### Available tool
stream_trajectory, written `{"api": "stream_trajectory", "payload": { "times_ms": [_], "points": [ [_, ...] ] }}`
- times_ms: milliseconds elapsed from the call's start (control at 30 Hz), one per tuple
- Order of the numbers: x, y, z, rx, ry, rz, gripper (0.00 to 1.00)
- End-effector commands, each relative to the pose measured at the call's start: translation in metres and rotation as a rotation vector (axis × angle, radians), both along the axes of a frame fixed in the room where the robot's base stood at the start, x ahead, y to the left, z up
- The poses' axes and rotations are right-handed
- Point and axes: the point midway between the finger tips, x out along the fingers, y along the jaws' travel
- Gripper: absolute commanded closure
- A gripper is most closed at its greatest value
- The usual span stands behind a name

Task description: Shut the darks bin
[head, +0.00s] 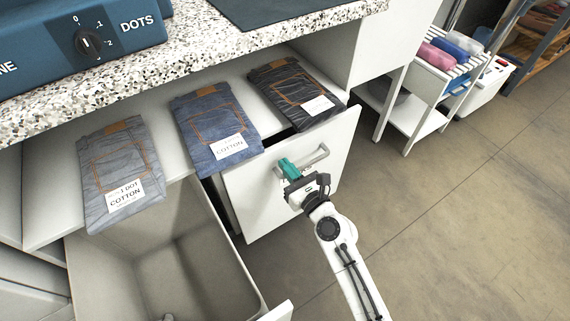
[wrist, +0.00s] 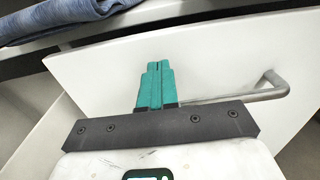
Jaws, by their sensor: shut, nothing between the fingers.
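A white bin front (head: 250,205) with a metal bar handle (head: 317,158) stands out from under the counter, with a dark gap behind its left edge. To its left, another bin (head: 215,285) is pulled out wide, showing its grey inside. I see no label telling which is the darks bin. My gripper (head: 287,167) has its teal fingers shut and empty, in front of the panel beside the handle's left end. In the wrist view, the closed fingers (wrist: 156,84) point at the white panel (wrist: 215,60), with the handle (wrist: 270,87) to their right. Contact cannot be told.
Folded grey jeans (head: 120,170), blue jeans (head: 212,125) and black jeans (head: 290,90) lie on a white board above the bins. A speckled counter (head: 215,45) with a blue dial machine (head: 100,30) is above. A white rack (head: 415,110) stands right; open floor (head: 460,220) lies between.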

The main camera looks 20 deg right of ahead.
Motion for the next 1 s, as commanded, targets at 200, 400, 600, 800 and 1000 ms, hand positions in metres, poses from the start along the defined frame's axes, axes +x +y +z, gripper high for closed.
{"api": "stream_trajectory", "payload": {
  "times_ms": [200,400,600,800,1000],
  "points": [
    [0.011,0.003,0.000,0.000,0.000,-0.001,1.00],
    [0.011,0.004,0.000,0.000,0.000,0.000,1.00],
    [0.017,0.006,0.000,0.000,-0.001,0.000,1.00],
    [0.046,0.015,0.000,0.000,-0.001,0.001,1.00],
    [0.058,0.019,0.001,0.000,-0.001,0.001,1.00]
  ]
}}
